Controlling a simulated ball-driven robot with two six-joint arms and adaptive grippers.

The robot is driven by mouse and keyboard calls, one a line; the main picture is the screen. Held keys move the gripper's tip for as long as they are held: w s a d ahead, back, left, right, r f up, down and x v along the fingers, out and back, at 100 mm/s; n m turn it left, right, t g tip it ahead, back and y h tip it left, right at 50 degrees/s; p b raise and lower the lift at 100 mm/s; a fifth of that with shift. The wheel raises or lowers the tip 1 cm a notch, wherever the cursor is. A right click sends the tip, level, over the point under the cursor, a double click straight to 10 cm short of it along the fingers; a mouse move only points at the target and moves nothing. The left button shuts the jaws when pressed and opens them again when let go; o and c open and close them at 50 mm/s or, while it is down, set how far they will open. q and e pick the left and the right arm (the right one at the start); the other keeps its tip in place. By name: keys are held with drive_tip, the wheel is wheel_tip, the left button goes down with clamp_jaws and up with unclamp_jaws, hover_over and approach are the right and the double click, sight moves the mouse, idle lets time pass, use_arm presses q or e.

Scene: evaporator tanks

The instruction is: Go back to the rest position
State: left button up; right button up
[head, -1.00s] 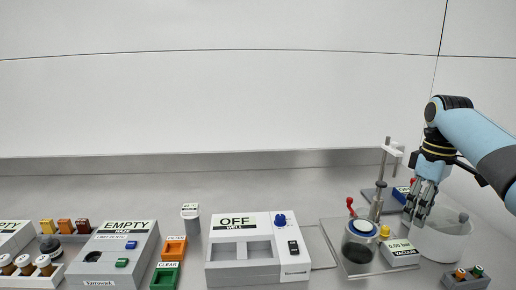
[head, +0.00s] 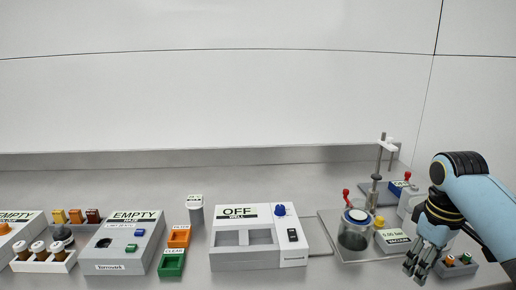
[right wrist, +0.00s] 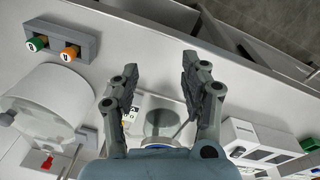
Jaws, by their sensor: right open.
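My right gripper (head: 420,268) is at the lower right of the head view, in front of the vacuum stand. In the right wrist view its two fingers (right wrist: 158,85) are spread apart with nothing between them. My left gripper is not in view. In the head view a glass vessel with a blue and white lid (head: 354,230) stands on the metal plate, left of my right gripper. The grey box labelled OFF, WELL (head: 245,262) is farther left.
A white round tub (right wrist: 45,105) and a block with green and orange buttons (right wrist: 60,42) are close to my right gripper. The EMPTY, HAZE box (head: 122,268), an orange tray (head: 179,236) and a green tray (head: 171,263) stand at left.

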drive_tip(key=s+a+f+m+t, duration=0.1)
drive_tip(key=s+a, duration=0.1)
drive_tip(key=s, duration=0.5)
drive_tip(key=s+a+f+m, duration=0.1)
drive_tip(key=s+a+f, duration=0.1)
drive_tip(key=s, duration=0.6)
drive_tip(key=s+a+r+m+t, duration=0.1)
drive_tip(key=s+r, duration=0.2)
drive_tip(key=s, duration=0.3)
drive_tip(key=s+a+r+m+t, duration=0.1)
drive_tip(key=s+a+r, duration=0.15)
drive_tip(key=s, duration=0.35)
drive_tip(key=s+d+f+g+b, duration=0.1)
drive_tip(key=f+b, duration=0.1)
drive_tip(key=f, duration=1)
drive_tip(key=s+d+f+b, duration=0.1)
drive_tip(key=f+b, duration=0.2)
drive_tip(key=f, duration=0.8)
drive_tip(key=s+d+f+g+b, duration=0.1)
drive_tip(key=s+d+f+b, duration=0.1)
drive_tip(key=f, duration=1)
drive_tip(key=s+f+b, duration=0.4)
drive_tip(key=s+f, duration=1.3)
drive_tip(key=f, duration=0.1)
drive_tip(key=shift+d+f+m+g+b, duration=0.2)
drive_tip(key=shift+f+m+g+b, duration=0.1)
drive_tip(key=shift+m+g+b, duration=0.1)
